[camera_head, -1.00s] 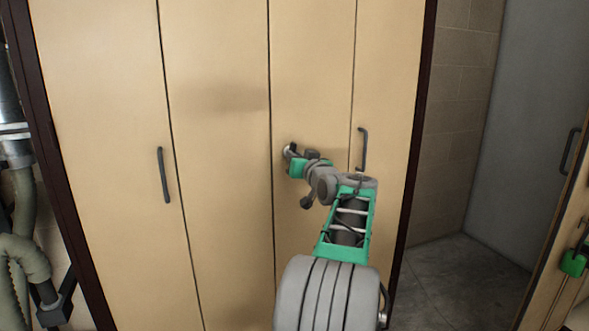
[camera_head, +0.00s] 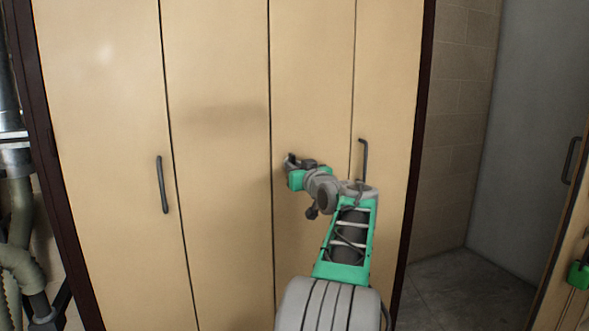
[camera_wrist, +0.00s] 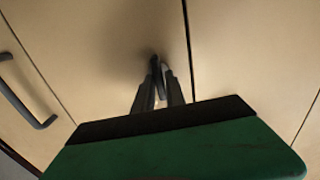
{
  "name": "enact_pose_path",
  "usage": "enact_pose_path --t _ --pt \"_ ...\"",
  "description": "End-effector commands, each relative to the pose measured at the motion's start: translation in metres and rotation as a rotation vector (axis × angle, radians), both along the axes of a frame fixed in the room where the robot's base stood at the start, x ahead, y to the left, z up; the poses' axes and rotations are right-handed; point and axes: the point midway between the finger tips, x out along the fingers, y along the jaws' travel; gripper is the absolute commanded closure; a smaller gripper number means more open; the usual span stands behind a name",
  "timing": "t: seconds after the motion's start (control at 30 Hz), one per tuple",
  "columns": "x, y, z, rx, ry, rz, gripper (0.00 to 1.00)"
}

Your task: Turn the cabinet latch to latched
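The cabinet (camera_head: 215,60) has tall, shut beige doors. My gripper (camera_head: 290,160) is at the third door from the left, close to the seam on its left side. In the wrist view, the two dark fingers (camera_wrist: 158,80) are brought close together against the door. A small pale metal piece, which looks like the cabinet latch (camera_wrist: 163,66), shows between and beside their tips. The fingers appear closed on it. They hide most of the latch, so I cannot tell which way it is turned.
A dark bar handle (camera_head: 161,185) is on the left door, and another (camera_head: 363,160) is just right of my wrist. Pipes (camera_head: 18,220) stand left of the cabinet. Open floor (camera_head: 460,285) lies to the right, with a partly seen door beyond.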

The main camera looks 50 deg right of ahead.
Motion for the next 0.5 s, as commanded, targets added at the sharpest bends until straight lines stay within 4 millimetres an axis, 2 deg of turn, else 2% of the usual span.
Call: enact_pose_path --t 0.03,0.2,0.5 --pt "0.0000 0.0000 0.0001 0.000 0.000 0.000 0.79" --pt "-0.0007 -0.0006 -0.0004 0.001 0.000 -0.002 0.66" --pt "-0.0066 0.0017 -0.0006 0.002 0.000 -0.003 0.66"
